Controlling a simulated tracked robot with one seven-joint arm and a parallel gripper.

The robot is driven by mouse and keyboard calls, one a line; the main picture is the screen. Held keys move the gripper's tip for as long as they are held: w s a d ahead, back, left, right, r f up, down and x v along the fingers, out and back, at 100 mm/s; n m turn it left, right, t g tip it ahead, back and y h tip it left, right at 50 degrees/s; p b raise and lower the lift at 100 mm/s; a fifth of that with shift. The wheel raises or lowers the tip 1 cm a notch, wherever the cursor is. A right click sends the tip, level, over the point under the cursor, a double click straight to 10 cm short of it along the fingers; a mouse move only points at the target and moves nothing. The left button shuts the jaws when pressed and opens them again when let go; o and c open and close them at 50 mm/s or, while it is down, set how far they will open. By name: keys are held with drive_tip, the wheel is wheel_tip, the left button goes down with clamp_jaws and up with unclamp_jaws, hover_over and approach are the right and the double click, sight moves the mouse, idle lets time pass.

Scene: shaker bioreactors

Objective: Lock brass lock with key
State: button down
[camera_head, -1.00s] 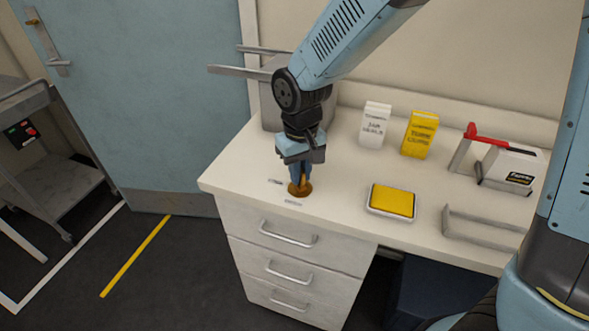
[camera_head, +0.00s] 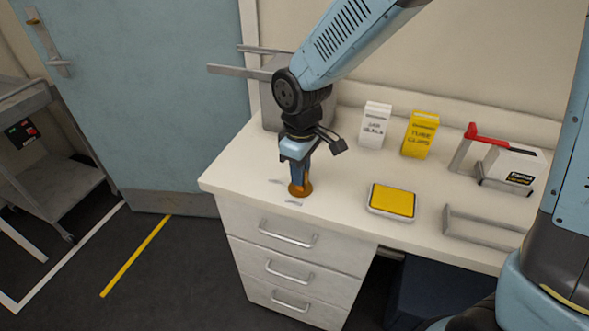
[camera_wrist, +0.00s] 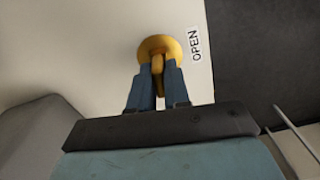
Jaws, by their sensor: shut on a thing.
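The brass lock (camera_head: 301,189) is a round brass piece on the countertop near its front left corner, above the drawers. In the wrist view the brass lock (camera_wrist: 160,43) shows as a disc with the brass key (camera_wrist: 157,64) standing at its middle. My gripper (camera_head: 299,182) points down over the lock. Its blue fingers, also seen in the wrist view (camera_wrist: 157,72), are shut on the key.
A yellow-topped tray (camera_head: 391,201) lies to the right on the counter (camera_head: 345,215). A white box (camera_head: 375,125) and a yellow box (camera_head: 420,134) stand behind it. A metal bracket (camera_head: 487,227) is at the right. The counter's front edge is close to the lock.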

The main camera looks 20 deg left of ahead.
drive_tip(key=shift+n, duration=1.1)
drive_tip(key=c, duration=1)
unclamp_jaws()
drive_tip(key=shift+r, duration=0.15)
